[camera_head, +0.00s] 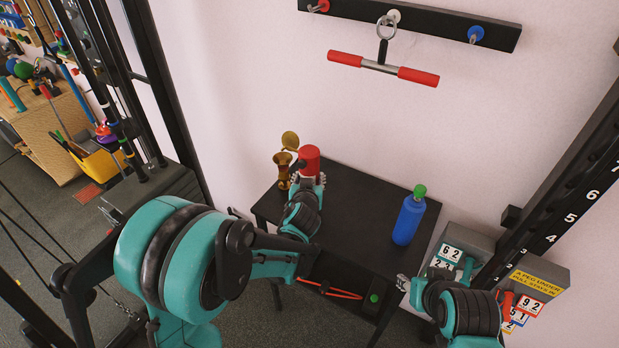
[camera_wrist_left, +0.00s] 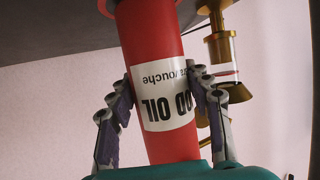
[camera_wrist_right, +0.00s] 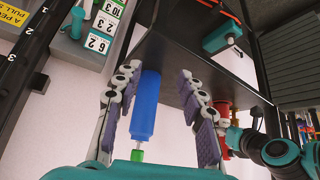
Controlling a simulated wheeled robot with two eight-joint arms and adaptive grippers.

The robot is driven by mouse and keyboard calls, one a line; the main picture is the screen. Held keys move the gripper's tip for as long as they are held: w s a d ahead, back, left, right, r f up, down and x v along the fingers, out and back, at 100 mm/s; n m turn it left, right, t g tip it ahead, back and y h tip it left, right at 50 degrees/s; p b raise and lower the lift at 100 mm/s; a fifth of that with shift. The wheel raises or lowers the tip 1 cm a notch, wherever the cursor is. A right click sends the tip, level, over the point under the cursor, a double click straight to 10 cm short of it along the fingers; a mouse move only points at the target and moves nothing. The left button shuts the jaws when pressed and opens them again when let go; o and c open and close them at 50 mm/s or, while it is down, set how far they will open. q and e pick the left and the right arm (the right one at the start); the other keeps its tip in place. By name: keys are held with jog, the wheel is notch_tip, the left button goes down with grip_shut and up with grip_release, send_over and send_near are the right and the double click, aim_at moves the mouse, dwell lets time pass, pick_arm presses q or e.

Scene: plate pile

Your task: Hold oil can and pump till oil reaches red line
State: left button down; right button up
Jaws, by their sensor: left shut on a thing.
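The red oil can (camera_head: 309,161) stands at the back left of the black table (camera_head: 362,205). In the left wrist view the can (camera_wrist_left: 150,40) appears upside down, with a white label reading OIL. My left gripper (camera_wrist_left: 163,92) has its fingers on both sides of the can, shut on it. A brass piece with a flared cup (camera_head: 283,160) and a round disc stands just left of the can. In the left wrist view the brass piece (camera_wrist_left: 222,45) carries a white band with a red edge. My right gripper (camera_wrist_right: 152,88) is open and empty, by the table's front right.
A blue bottle with a green cap (camera_head: 409,217) stands on the table's right side. Grey boxes with number cards (camera_head: 465,240) stand right of the table. A bar with red grips (camera_head: 382,68) hangs above. The table's middle is clear.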

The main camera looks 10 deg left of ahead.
dwell(0.8)
grip_shut()
dwell(1.1)
